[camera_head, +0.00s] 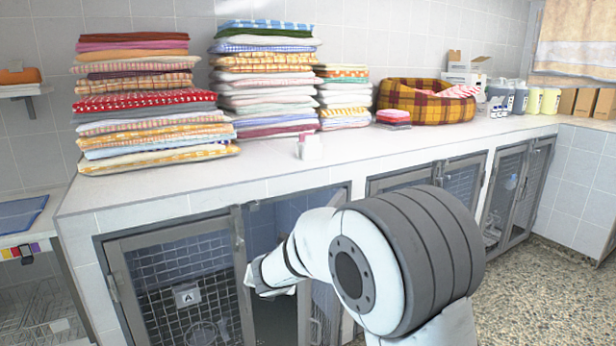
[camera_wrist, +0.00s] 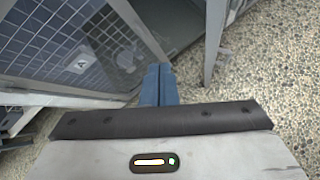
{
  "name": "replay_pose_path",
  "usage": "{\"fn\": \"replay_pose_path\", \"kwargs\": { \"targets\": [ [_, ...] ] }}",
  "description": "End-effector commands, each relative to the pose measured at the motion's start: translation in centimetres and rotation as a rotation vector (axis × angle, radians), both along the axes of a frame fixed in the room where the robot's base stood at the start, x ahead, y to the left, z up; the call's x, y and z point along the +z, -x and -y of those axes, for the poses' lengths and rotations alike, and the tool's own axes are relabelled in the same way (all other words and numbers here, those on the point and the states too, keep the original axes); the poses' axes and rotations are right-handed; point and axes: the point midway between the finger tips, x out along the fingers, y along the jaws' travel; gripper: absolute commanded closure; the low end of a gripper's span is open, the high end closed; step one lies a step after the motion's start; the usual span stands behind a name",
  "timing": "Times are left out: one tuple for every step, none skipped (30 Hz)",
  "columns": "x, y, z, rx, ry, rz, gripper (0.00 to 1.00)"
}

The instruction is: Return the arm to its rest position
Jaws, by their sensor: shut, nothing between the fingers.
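My gripper shows in the wrist view (camera_wrist: 158,84), its two blue-grey fingers pressed together with nothing between them. It points down toward the speckled floor in front of the kennels. In the head view my white and grey arm reaches forward and left, its far end near the kennel fronts under the counter. The fingers themselves are not clear in the head view.
Barred kennel doors line the counter front; one marked A (camera_head: 187,297) is beside my arm, with an opening (camera_head: 275,235) to its right. Folded towel stacks (camera_head: 265,85) and a plaid pet bed (camera_head: 425,102) stand on the counter (camera_head: 240,178). Speckled floor (camera_head: 545,290) is clear at right.

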Motion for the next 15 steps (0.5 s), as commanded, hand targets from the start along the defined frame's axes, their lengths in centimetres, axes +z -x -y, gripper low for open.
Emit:
{"fn": "replay_pose_path", "kwargs": {
  "targets": [
    [1.6,0.2,1.5,-0.074,-0.038,-0.003,1.00],
    [2.2,0.3,2.5,-0.127,-0.066,-0.007,1.00],
    [3.2,0.6,3.7,-0.195,-0.104,-0.012,1.00],
    [3.9,0.9,4.8,-0.253,-0.133,-0.016,1.00],
    [4.7,1.2,5.9,-0.315,-0.168,-0.019,1.00],
    [5.8,1.7,7.5,-0.406,-0.218,-0.024,1.00],
    [6.6,2.2,8.9,-0.481,-0.259,-0.030,1.00],
    [7.6,2.9,10.3,-0.566,-0.307,-0.034,1.00],
    [9.0,4.0,12.5,-0.694,-0.378,-0.041,1.00],
    [10.1,5.1,14.2,-0.801,-0.439,-0.048,1.00],
    [11.1,6.3,15.9,-0.912,-0.501,-0.054,1.00],
    [12.2,8.2,18.0,-1.061,-0.588,-0.062,1.00],
    [13.0,9.7,19.5,-1.173,-0.651,-0.070,1.00],
    [13.6,11.2,20.7,-1.283,-0.714,-0.077,1.00],
    [14.4,13.3,22.2,-1.430,-0.801,-0.088,1.00]
  ]
}}
